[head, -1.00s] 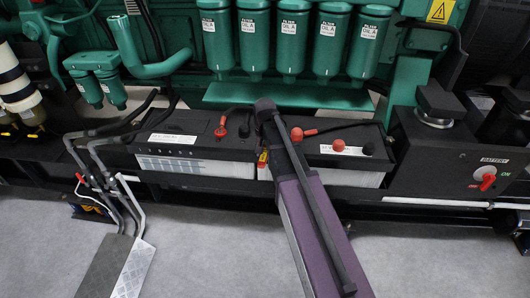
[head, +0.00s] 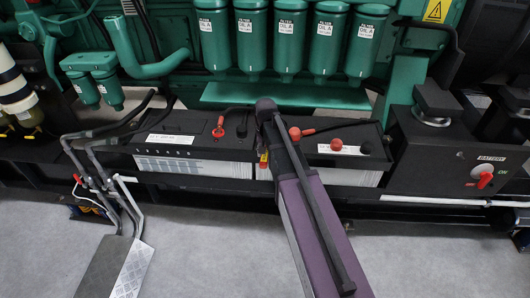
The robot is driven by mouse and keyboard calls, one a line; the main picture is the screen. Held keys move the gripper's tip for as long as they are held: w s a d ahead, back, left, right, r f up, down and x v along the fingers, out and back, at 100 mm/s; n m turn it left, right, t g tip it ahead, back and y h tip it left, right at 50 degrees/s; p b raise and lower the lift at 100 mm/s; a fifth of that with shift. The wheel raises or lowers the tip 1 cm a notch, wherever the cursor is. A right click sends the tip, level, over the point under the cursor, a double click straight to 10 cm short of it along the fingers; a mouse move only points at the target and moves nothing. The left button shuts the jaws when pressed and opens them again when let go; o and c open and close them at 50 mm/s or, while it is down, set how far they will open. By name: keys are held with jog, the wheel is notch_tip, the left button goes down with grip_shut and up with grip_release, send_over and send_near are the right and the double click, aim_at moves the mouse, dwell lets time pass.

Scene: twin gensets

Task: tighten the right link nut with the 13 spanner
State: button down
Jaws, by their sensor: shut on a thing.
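Two black-topped batteries stand side by side, the left battery (head: 195,141) and the right battery (head: 340,146). The left one has a red-capped terminal (head: 218,131) with a black cable. The right one has a red cap (head: 295,134) with a black lead beside my arm, another red cap (head: 336,145) and a black cap (head: 366,148). My dark purple arm reaches up over the gap between the batteries and covers it. My gripper is hidden behind the arm. I cannot make out the link nut or the 13 spanner.
Green oil filters (head: 289,42) hang above a green ledge (head: 285,95) behind the batteries. A black box with a red battery switch (head: 485,180) stands at the right. Bent grey pipes (head: 105,185) and a metal plate (head: 112,268) are at the left. The front floor (head: 205,250) is clear.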

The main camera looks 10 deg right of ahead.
jog(key=shift+d+n, duration=0.3)
jog(key=shift+d, duration=0.05)
dwell(0.5)
jog(key=c, duration=1)
grip_release()
grip_shut()
jog(key=shift+r, duration=0.1)
jog(key=shift+r+p, duration=0.5)
jog(key=shift+p, duration=0.1)
jog(key=shift+r+p, duration=0.3)
jog(key=shift+r+p, duration=2.2)
